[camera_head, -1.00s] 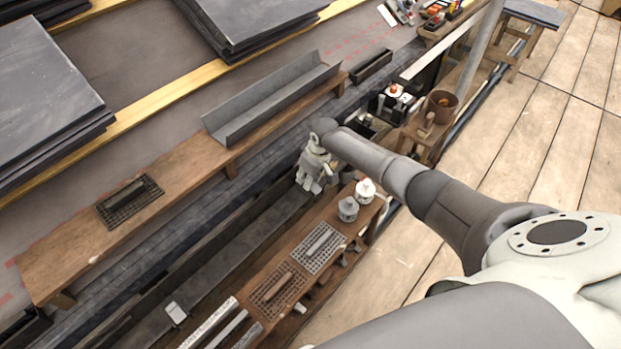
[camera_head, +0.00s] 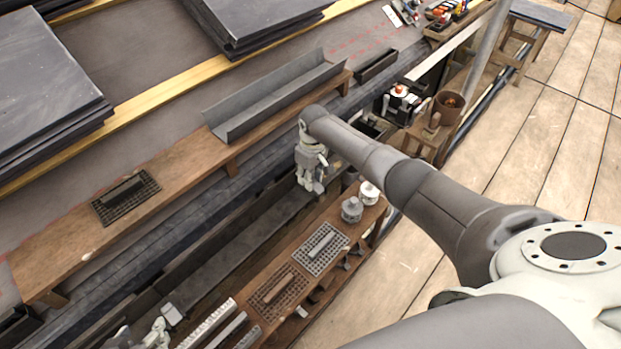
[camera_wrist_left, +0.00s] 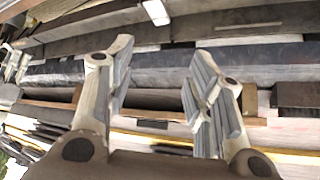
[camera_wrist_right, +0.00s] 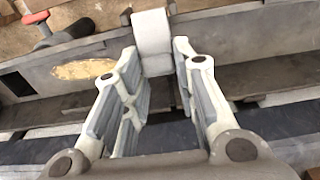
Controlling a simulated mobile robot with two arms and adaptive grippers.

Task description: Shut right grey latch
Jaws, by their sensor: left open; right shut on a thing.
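The right grey latch (camera_wrist_right: 152,32) is a pale block on a dark hinge at the gutter, seen in the right wrist view. My right gripper (camera_wrist_right: 156,50) has its fingers on either side of it and is shut on it. In the head view my right gripper (camera_head: 312,186) points down at the gutter's far part and hides the latch. A second pale latch (camera_head: 172,313) sits on the gutter at lower left and shows at the top of the left wrist view (camera_wrist_left: 156,11). My left gripper (camera_head: 152,335) is open and empty close to it.
The dark gutter (camera_head: 225,258) runs between the roof edge and a wooden shelf (camera_head: 334,277) with grates and two small pots (camera_head: 352,209). A plank (camera_head: 180,178) carries a grey metal channel (camera_head: 270,100). A red-handled thing (camera_wrist_right: 40,22) is near the right gripper.

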